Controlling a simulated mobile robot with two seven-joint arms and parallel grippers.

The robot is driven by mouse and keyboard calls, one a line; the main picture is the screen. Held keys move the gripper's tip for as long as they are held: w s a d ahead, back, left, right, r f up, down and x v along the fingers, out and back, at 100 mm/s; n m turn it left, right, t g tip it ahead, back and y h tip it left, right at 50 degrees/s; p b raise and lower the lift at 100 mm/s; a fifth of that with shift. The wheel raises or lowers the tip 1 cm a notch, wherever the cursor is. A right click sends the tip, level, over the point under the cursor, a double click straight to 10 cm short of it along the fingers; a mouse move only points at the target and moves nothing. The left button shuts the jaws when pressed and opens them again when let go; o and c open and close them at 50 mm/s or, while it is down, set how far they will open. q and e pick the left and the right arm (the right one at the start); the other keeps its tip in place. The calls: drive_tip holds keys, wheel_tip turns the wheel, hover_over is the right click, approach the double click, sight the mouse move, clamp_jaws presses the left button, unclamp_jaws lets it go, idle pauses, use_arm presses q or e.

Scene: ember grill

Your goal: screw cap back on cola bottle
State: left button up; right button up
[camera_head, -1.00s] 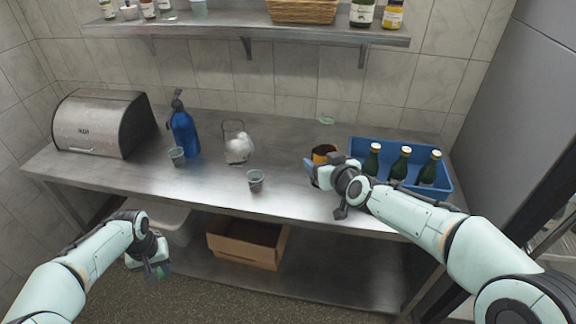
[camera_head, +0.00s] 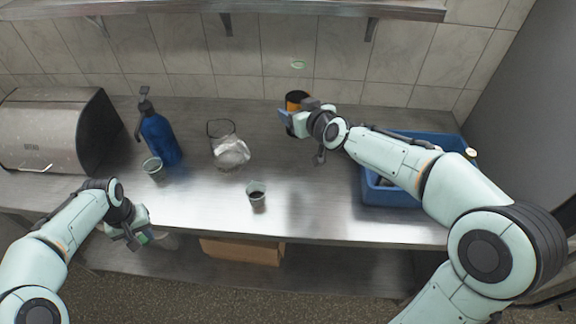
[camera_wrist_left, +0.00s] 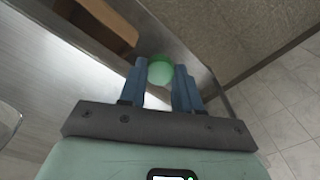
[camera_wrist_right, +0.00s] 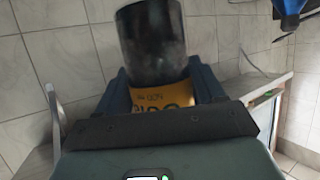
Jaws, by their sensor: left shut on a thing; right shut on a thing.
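My left gripper (camera_head: 138,234) is shut on a green cap (camera_wrist_left: 160,70), which sits between its fingertips in the left wrist view. In the head view it is near the table's front edge at the left. My right gripper (camera_head: 294,122) is shut on the cola bottle (camera_head: 297,98), a dark body with an orange label, near the back of the table. In the right wrist view the bottle (camera_wrist_right: 152,42) extends past the fingers, the label partly hidden by the gripper. I cannot make out its neck. Cap and bottle are far apart.
A blue crate (camera_head: 388,197) stands at the right, mostly behind my right arm. A blue spray bottle (camera_head: 160,138), a cup (camera_head: 153,168), a glass jar (camera_head: 229,150) and another cup (camera_head: 257,195) stand left and centre. A metal bread box (camera_head: 45,135) is far left. An overhead shelf (camera_head: 250,8) spans the back.

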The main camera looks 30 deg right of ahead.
use_arm(q)
drive_tip(key=shift+w, duration=0.15)
use_arm(e)
drive_tip(key=shift+w, duration=0.15)
drive_tip(key=shift+r, duration=0.1)
use_arm(q)
drive_tip(key=shift+s, duration=0.25)
use_arm(e)
drive_tip(key=shift+s, duration=0.3)
